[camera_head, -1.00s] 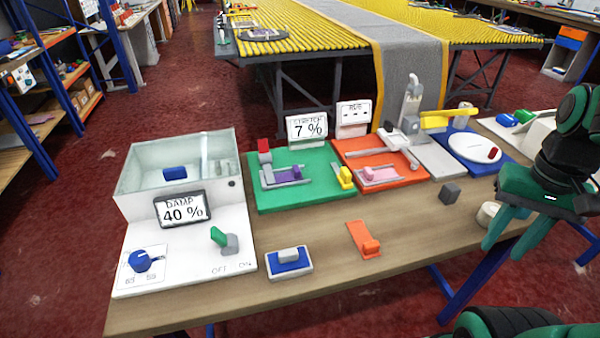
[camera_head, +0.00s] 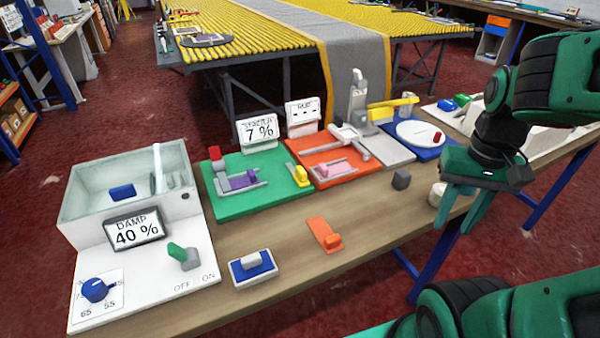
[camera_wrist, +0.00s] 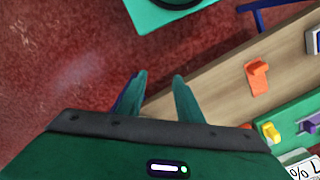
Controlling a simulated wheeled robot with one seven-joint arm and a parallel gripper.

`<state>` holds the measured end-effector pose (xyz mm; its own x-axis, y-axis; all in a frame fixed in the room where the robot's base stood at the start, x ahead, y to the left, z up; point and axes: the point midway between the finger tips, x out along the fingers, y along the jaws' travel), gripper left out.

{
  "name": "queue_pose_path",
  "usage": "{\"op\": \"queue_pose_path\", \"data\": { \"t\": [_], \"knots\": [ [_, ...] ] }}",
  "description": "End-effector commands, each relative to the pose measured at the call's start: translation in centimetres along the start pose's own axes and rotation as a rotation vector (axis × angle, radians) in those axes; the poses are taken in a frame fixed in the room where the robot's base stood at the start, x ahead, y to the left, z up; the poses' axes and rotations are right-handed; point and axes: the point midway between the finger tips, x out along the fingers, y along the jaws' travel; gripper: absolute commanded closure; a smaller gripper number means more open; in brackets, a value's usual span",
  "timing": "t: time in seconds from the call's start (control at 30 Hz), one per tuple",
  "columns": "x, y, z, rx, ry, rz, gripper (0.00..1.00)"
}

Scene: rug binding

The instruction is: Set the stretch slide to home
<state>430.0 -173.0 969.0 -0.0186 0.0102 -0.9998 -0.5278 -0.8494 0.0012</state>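The stretch station is a green board (camera_head: 232,208) on the bench, with a sign (camera_head: 257,130) reading "STRETCH 7 %". A slide with a purple part (camera_head: 243,180) sits in a grey track on that board. In the wrist view the purple part (camera_wrist: 312,123) shows at the right edge, cut off. My gripper (camera_head: 462,222) is open and empty, to the right of the green board by the bench's front edge. Its fingers (camera_wrist: 158,92) are apart in the wrist view.
An orange board (camera_head: 345,176) with a pink part lies right of the green one. A white damp tank (camera_head: 185,230) reading 40 % stands left. Bare wood lies between.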

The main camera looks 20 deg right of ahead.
Motion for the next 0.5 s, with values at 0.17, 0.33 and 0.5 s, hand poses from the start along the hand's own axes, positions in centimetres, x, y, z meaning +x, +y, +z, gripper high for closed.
{"op": "queue_pose_path", "data": {
  "t": [0.17, 0.33, 0.5],
  "knots": [
    [0.0, 0.0, 0.0, 0.000, 0.000, 0.000, 0.67],
    [-1.2, -0.2, -0.2, -0.031, 0.015, -0.004, 0.67],
    [-3.5, -4.9, -5.0, -0.157, 0.017, 0.011, 0.67]
  ]
}}
